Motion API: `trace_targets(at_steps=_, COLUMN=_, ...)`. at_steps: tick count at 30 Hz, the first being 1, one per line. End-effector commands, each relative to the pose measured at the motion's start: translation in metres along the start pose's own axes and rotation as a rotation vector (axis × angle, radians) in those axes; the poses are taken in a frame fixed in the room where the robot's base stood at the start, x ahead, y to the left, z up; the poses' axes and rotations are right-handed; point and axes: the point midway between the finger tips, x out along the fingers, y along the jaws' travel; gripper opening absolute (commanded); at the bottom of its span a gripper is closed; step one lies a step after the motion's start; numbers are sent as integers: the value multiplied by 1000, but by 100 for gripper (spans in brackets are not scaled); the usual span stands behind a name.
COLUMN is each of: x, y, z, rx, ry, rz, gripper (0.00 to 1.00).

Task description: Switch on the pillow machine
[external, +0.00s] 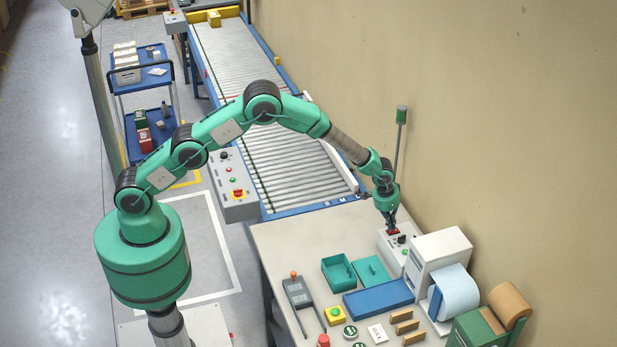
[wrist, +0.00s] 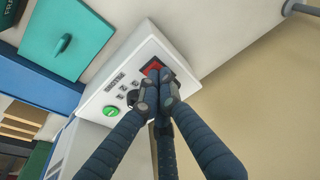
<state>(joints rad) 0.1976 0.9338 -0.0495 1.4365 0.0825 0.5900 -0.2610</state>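The pillow machine (external: 438,250) is a white unit with a light blue film roll (external: 456,290) at the right side of the bench, by the wall. Its light control box (external: 387,244) stands at its back left. In the wrist view the box's panel (wrist: 118,75) has a red switch (wrist: 151,66), a dark knob and a green button (wrist: 110,111). My gripper (wrist: 157,80) has its dark fingers closed together, with nothing seen between them. The fingertips are at the near edge of the red switch and partly cover it. I cannot tell whether they touch it.
A teal open box (external: 338,273) and teal lid (external: 371,270) lie left of the control box. A blue case (external: 378,298) lies in front. A green-topped pole (external: 402,115) stands behind my gripper, near the wall. A roller conveyor (external: 285,160) runs behind the bench.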

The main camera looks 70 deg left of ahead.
Motion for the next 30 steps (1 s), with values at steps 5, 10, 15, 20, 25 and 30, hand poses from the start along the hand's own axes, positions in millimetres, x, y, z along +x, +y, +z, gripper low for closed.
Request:
trace_targets(at_steps=5, x=0, y=0, z=0, rx=0, ry=0, rz=0, gripper=0)
trace_targets(at_steps=10, x=6, y=0, z=3, rx=0, ry=1, rz=0, gripper=0)
trace_targets(at_steps=15, x=8, y=0, z=6, rx=0, ry=10, rz=-1, gripper=0)
trace_targets(at_steps=20, x=7, y=0, z=5, rx=0, ry=10, rz=-1, gripper=0)
trace_targets(at_steps=25, x=7, y=0, z=3, rx=0, ry=11, rz=-1, gripper=0)
trace_targets(at_steps=30, x=7, y=0, z=-2, rx=0, ry=11, rz=-1, gripper=0)
